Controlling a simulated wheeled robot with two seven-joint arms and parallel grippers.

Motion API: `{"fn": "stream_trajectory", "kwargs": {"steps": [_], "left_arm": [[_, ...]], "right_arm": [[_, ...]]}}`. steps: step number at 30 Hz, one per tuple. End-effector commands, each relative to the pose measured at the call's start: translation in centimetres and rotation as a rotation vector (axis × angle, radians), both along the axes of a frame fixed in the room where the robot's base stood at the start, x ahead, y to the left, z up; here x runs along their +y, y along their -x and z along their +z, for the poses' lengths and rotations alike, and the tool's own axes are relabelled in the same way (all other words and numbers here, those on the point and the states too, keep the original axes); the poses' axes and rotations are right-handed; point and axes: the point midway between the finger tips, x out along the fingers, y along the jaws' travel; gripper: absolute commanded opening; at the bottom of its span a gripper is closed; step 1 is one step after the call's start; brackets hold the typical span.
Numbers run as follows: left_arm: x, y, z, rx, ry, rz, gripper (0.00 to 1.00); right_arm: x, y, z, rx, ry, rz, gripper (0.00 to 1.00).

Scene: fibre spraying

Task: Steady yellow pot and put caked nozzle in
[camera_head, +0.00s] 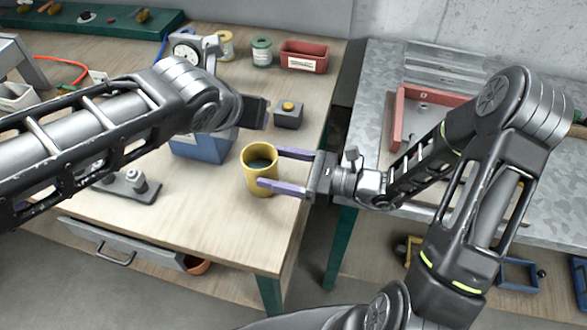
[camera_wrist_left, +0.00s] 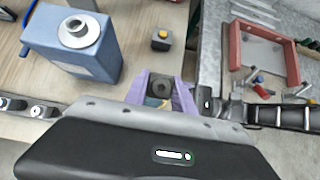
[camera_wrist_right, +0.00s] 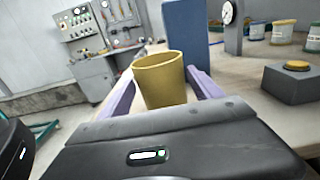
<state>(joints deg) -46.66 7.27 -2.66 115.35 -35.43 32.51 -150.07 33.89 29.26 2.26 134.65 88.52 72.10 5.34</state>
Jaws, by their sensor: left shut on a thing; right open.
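The yellow pot (camera_head: 260,175) stands upright near the table's right edge, with dark content inside. In the right wrist view the pot (camera_wrist_right: 160,80) sits between the fingers of my right gripper (camera_wrist_right: 158,92). That gripper (camera_head: 285,170) is open, one finger on each side of the pot; I cannot tell whether either touches. My left gripper (camera_wrist_left: 160,88) is shut on a small dark round piece, seemingly the caked nozzle (camera_wrist_left: 158,88), in the left wrist view. Its fingers and the nozzle are hidden in the head view. Caking on the nozzle is too small to make out.
A blue canister (camera_head: 205,145) stands left of the pot, and a grey box with a yellow button (camera_head: 288,115) behind it. A red tray (camera_head: 304,57) and small tubs stand farther back. Bare table (camera_head: 215,225) lies in front. A gap separates the right-hand metal table (camera_head: 365,135).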

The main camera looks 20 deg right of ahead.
Motion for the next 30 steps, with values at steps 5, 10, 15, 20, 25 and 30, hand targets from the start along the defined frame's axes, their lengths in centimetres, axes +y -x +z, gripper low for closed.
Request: {"fn": "stream_trajectory", "kwargs": {"steps": [5, 10, 15, 20, 25, 30], "left_arm": [[0.0, 0.0, 0.0, -0.001, 0.001, 0.0, 0.0], [0.0, 0.0, 0.0, -0.001, 0.001, 0.0, 0.0], [0.0, 0.0, 0.0, -0.001, 0.001, 0.0, 0.0], [0.0, 0.0, 0.0, -0.001, 0.001, 0.0, 0.0], [0.0, 0.0, 0.0, -0.001, 0.001, 0.0, 0.0], [0.0, 0.0, 0.0, -0.001, 0.001, 0.0, 0.0]], "right_arm": [[2.9, -1.8, 0.0, -0.001, -0.001, 0.004, 0.74], [4.8, -3.2, 0.0, -0.001, 0.001, 0.002, 0.74], [5.6, -3.7, 0.0, 0.001, 0.001, 0.0, 0.74], [5.6, -3.8, 0.0, 0.001, 0.001, -0.001, 0.74], [5.6, -3.8, 0.0, 0.001, 0.001, -0.001, 0.69], [5.6, -3.8, 0.0, 0.001, 0.001, -0.001, 0.55]]}}
